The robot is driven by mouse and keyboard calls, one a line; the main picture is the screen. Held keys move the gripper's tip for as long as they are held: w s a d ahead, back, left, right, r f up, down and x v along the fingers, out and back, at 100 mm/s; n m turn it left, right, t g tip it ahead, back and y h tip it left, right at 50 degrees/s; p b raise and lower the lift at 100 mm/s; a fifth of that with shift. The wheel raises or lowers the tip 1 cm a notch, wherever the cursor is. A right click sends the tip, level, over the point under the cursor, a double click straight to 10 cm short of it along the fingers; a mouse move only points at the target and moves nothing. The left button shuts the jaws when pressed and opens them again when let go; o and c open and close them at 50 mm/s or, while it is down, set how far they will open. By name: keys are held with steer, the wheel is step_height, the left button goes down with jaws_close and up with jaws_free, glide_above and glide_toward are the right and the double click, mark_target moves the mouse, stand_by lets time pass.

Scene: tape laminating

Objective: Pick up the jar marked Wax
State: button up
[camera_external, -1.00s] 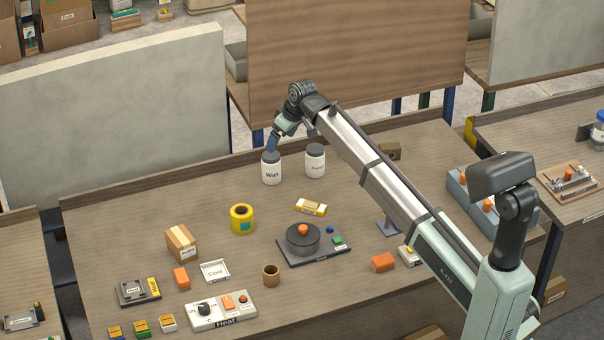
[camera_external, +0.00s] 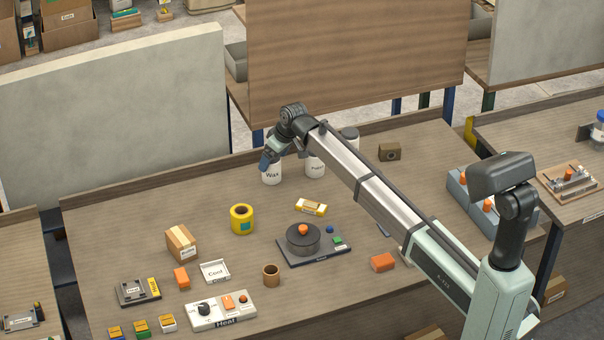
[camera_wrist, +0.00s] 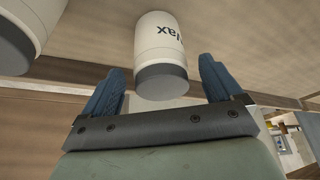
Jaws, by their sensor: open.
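The jar marked Wax (camera_external: 271,175) is white with a dark grey lid and stands upright toward the back of the table. In the wrist view the same Wax jar (camera_wrist: 159,45) appears upside down, with its lid at the opening between my two blue fingers. My gripper (camera_external: 268,160) is at the top of the jar and hides most of its lid in the external view. In the wrist view my gripper (camera_wrist: 160,85) is open, with one finger on each side of the lid and a visible gap at each side.
A second white jar (camera_external: 315,170) stands just right of the Wax jar, partly behind my arm; a similar one shows in the wrist view (camera_wrist: 22,32). A yellow tape roll (camera_external: 242,219) stands in front. A brown block (camera_external: 389,152) lies to the right. Free table lies left of the jar.

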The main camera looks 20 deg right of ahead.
mark_target(272, 176)
steer(key=shift+x, duration=2)
steer(key=shift+s, duration=0.2)
steer(key=shift+c, duration=0.3)
steer(key=c, duration=1.2)
